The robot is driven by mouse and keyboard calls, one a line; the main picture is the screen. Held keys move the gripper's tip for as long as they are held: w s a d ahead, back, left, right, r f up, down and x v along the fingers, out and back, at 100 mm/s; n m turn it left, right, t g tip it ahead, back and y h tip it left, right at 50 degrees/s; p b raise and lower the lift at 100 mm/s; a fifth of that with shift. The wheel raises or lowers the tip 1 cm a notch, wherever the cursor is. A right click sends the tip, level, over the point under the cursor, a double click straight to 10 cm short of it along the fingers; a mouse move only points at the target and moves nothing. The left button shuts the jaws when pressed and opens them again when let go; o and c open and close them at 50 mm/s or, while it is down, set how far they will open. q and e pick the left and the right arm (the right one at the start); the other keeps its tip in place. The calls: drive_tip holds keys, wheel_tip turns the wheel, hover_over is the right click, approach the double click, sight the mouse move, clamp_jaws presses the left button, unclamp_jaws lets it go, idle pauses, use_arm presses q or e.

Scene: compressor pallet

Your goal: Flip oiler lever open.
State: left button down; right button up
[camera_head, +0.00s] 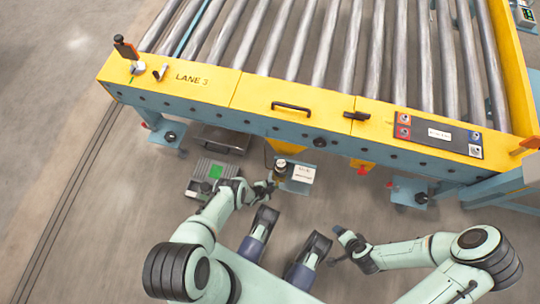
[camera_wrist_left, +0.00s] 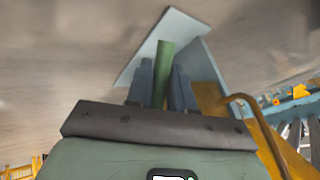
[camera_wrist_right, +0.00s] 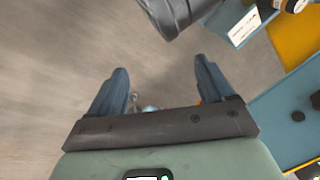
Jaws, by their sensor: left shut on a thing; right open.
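The oiler (camera_head: 281,168) is a small jar-like unit with a dark top, beside a pale blue bracket plate with a white label (camera_head: 302,173) under the conveyor's front beam. My left gripper (camera_head: 271,182) is at the oiler. In the left wrist view its fingers (camera_wrist_left: 160,85) are shut on an upright green bar, which looks like the oiler lever (camera_wrist_left: 163,65). A pale plate (camera_wrist_left: 170,32) stands behind the bar. In the head view the lever is too small and covered to make out. My right gripper (camera_wrist_right: 160,82) is open and empty, low and away from the oiler.
The roller conveyor (camera_head: 290,102) with its yellow front beam stands above. A grey box with a green panel (camera_head: 211,174) sits left of my left gripper. A panel with red and blue buttons (camera_head: 438,134) is on the beam at right. The floor at left is clear.

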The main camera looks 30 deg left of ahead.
use_arm(q)
drive_tip(key=c, duration=1.4)
unclamp_jaws()
drive_tip(key=shift+o, duration=0.2)
drive_tip(key=p+v, duration=0.8)
drive_tip(key=v, duration=0.5)
drive_tip(key=shift+s, duration=0.2)
use_arm(e)
drive_tip(key=s+a+r+g+y, duration=0.1)
drive_tip(key=s+a+r+g, duration=0.2)
drive_tip(key=s+r, duration=0.6)
drive_tip(key=shift+s+a+n+g+y, duration=0.3)
drive_tip(key=shift+s+a+n, duration=0.1)
drive_tip(key=shift+s+a, duration=0.6)
use_arm(q)
drive_tip(key=shift+a+r, duration=0.1)
